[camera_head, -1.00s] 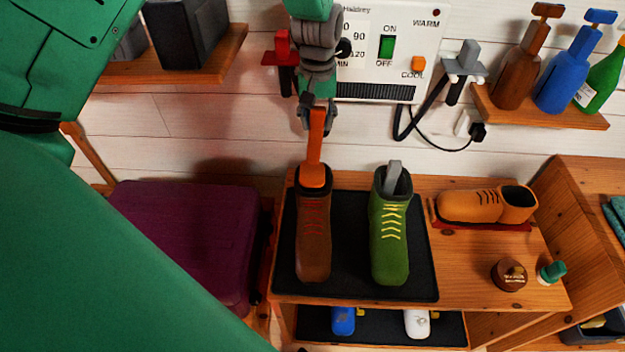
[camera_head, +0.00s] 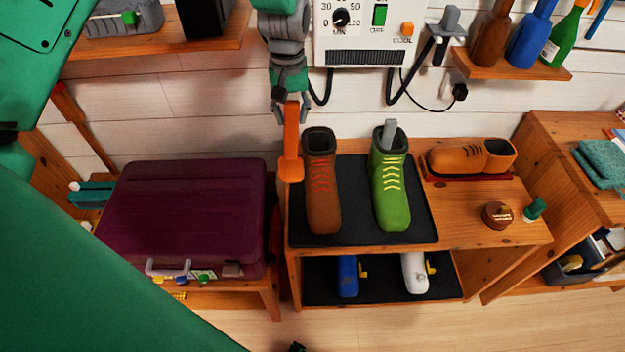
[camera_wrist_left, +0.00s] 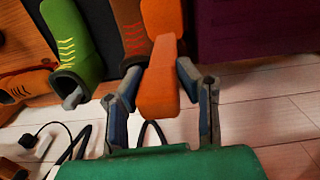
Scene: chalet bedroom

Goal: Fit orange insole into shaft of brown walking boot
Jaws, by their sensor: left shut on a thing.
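The orange insole (camera_head: 291,150) hangs upright from my left gripper (camera_head: 290,108), which is shut on its upper end. Its lower end is beside the brown walking boot (camera_head: 322,190), just left of the shaft in the head view. The boot stands upright with its dark opening uncovered and red laces facing me. I cannot tell whether insole and boot touch. The left wrist view shows the insole (camera_wrist_left: 158,92) between the fingers, overlapping the brown boot (camera_wrist_left: 131,22). My right gripper is not in view.
A green boot (camera_head: 390,190) with a grey piece in its shaft stands right of the brown boot on a black mat (camera_head: 356,215). A purple case (camera_head: 185,210) lies to the left. A control box (camera_head: 365,35) hangs on the wall behind. An orange shoe (camera_head: 470,157) lies to the right.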

